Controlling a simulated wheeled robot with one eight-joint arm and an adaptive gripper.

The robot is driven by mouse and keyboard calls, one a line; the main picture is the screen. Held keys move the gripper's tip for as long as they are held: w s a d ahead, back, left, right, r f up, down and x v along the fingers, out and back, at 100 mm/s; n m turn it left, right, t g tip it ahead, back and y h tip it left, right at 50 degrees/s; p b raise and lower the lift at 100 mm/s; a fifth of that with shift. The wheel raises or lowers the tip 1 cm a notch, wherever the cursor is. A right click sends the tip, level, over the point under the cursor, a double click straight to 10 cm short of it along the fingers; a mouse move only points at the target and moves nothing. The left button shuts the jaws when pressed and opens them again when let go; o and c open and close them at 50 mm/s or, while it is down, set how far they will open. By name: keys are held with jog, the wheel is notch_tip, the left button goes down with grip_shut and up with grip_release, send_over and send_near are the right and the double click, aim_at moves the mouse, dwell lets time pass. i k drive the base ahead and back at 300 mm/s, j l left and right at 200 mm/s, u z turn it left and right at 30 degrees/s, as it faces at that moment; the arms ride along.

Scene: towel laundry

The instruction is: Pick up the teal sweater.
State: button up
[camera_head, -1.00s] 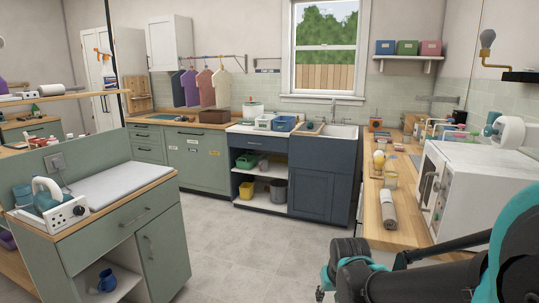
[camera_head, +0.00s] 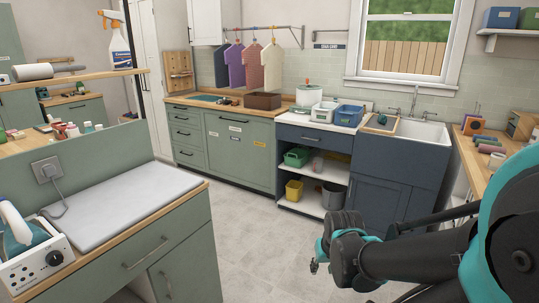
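No garment in view is clearly a teal sweater. Several garments hang from a wall rail at the back in the head view. The leftmost is a dark blue-teal garment (camera_head: 220,68), partly overlapped by a purple garment (camera_head: 236,66). A salmon garment (camera_head: 252,68) and a cream garment (camera_head: 273,66) hang to the right. A flat teal patch (camera_head: 208,98) lies on the counter below; I cannot tell what it is. My gripper (camera_head: 318,260) is at the lower middle, far in front of the garments and apart from them. Its fingers are too small and turned to read.
A green cabinet with an ironing pad (camera_head: 115,205) and an iron (camera_head: 18,236) stands close on the left. A brown box (camera_head: 263,100) sits on the back counter (camera_head: 180,98). A sink (camera_head: 415,131) is at the right. The grey floor (camera_head: 245,245) between is clear.

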aim_at(382, 119)
jog(key=i+z, duration=0.1)
jog(key=i, duration=0.45)
jog(key=i+j+z, duration=0.1)
jog(key=i, duration=0.45)
jog(key=i+j+z, duration=0.15)
jog(key=i, duration=0.4)
jog(key=i+j+z, duration=0.1)
jog(key=i, duration=0.45)
jog(key=i+j+z, duration=0.15)
jog(key=i+j, duration=0.15)
jog(key=i+l+z, duration=0.15)
